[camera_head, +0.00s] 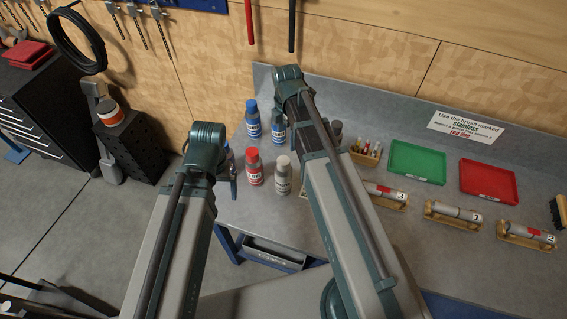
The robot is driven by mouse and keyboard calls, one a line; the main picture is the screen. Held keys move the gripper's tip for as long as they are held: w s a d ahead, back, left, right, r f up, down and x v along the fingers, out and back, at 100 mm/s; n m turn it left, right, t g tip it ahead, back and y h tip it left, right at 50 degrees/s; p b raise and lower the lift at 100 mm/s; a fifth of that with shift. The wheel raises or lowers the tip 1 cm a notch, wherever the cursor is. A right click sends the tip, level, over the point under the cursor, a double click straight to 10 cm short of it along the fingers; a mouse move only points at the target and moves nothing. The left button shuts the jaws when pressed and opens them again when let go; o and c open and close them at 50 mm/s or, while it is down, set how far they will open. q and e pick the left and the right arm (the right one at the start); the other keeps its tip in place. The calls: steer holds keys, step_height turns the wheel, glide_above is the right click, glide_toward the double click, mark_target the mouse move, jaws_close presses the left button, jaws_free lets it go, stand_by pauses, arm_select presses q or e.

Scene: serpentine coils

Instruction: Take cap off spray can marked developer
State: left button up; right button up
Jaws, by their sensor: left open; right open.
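Several spray cans stand upright on the grey bench. A white-grey can with a pale cap (283,175) stands nearest the front edge, beside a red can (254,166). Two blue-capped cans (252,118) (278,126) stand behind them. A dark grey-capped can (336,129) shows right of my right arm. The labels are too small to read, so I cannot tell which is developer. My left gripper (233,186) is open and empty, left of the red can. My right gripper (294,132), largely hidden by its arm, is open near the right blue can.
A wooden box of small items (366,153), a green tray (417,162) and a red tray (488,181) lie to the right. Numbered cylinders (455,212) rest on wooden stands in front. A sign (466,127) leans at the back. Black cabinets stand left.

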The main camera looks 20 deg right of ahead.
mark_target(284, 160)
step_height(284, 160, down, 9)
steer(key=b, duration=0.8)
steer(key=shift+r+b, duration=0.1)
steer(key=shift+b, duration=0.25)
steer(key=f+b, duration=0.3)
steer(key=a+f+b, duration=0.1)
steer(key=f+b, duration=0.1)
steer(key=shift+s, duration=0.2)
steer(key=c, duration=1.4)
